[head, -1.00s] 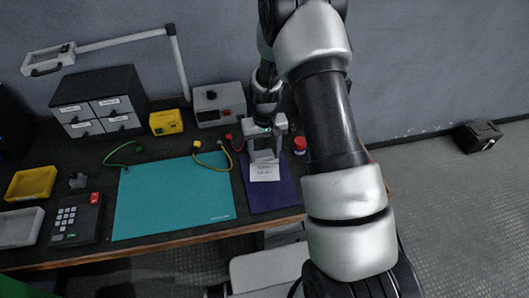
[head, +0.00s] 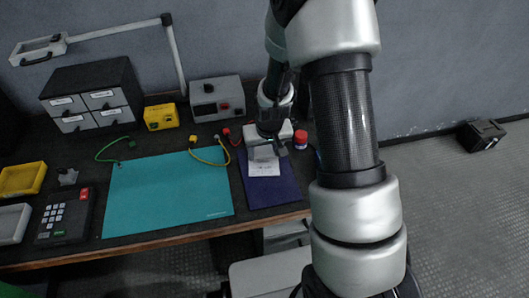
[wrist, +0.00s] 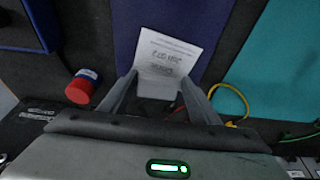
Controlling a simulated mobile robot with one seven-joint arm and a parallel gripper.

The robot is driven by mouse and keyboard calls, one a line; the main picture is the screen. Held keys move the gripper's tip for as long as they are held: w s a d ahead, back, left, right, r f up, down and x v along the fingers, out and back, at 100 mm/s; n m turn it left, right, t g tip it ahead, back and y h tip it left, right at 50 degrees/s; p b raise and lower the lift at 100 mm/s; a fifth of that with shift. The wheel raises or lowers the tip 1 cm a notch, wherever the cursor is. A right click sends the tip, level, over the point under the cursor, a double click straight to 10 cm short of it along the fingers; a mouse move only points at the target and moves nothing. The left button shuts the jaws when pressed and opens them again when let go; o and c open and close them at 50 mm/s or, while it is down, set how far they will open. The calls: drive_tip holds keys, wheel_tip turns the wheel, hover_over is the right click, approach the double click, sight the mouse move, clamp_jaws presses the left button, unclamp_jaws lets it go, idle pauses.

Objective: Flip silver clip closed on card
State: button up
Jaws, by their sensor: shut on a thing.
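A white card (head: 264,168) with printed lines lies on a dark blue board on the bench. The card also shows in the wrist view (wrist: 167,55), its lower edge under a pale silver-grey clip (wrist: 155,88). My gripper (wrist: 157,82) has one finger on each side of the clip and is shut on it. In the head view my gripper (head: 265,152) is low over the far end of the card and hides the clip. I cannot tell whether the clip lies fully flat on the card.
The dark blue board (head: 272,190) lies right of a teal mat (head: 165,195). A red-capped jar (head: 300,139) stands close to my gripper's right. Red and yellow leads (head: 212,158) lie to its left, and a grey box (head: 217,98) stands behind.

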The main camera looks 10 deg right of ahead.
drive_tip(key=o, duration=1)
drive_tip(key=shift+o, duration=0.2)
drive_tip(key=p+v, duration=0.3)
drive_tip(key=v, duration=1.4)
drive_tip(key=shift+r, duration=0.2)
drive_tip(key=s+r+t, duration=0.2)
drive_tip(key=s+r, duration=1.6)
drive_tip(key=s, duration=0.1)
wheel_tip(320, 180, up, 13)
drive_tip(key=p, duration=1.3)
drive_tip(key=shift+f, duration=0.25)
